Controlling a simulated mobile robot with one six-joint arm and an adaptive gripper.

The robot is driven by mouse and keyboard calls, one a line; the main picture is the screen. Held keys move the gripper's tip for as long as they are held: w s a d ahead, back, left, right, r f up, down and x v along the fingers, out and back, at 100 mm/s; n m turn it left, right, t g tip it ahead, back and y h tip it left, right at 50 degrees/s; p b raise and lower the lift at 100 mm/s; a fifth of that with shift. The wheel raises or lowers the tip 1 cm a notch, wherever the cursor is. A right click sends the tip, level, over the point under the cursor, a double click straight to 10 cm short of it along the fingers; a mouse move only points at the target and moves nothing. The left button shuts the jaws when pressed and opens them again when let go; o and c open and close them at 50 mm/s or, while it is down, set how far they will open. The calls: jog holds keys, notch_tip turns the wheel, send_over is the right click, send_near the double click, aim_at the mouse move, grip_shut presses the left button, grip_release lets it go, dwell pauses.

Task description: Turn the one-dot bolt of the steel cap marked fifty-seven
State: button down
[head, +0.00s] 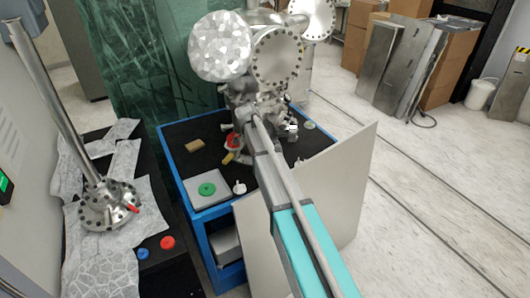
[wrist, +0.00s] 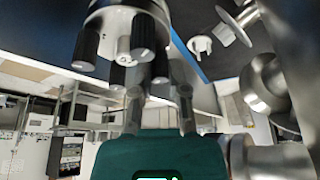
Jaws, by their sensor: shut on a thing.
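In the wrist view a round steel cap (wrist: 128,12) is at the top, with several black-sleeved bolts (wrist: 85,45) around its face and a bare steel stub at its middle. My gripper (wrist: 160,88) has its two fingers on either side of one black bolt (wrist: 160,66) at the cap's near edge, and is shut on it. No dots and no number can be read. In the head view my arm reaches to the crowded steel fittings over the blue-framed table (head: 197,217); my gripper and the cap are too small and covered to make out there.
Steel pipework (wrist: 268,88) stands close on the right in the wrist view, near a white part (wrist: 200,43). In the head view, large round flanges (head: 220,47) rise behind my arm. A green ring (head: 207,189) lies on a grey plate. A pale panel (head: 345,185) leans at right.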

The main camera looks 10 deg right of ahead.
jog(key=shift+s, duration=0.15)
jog(key=c, duration=0.9)
grip_release()
jog(key=shift+r, duration=0.1)
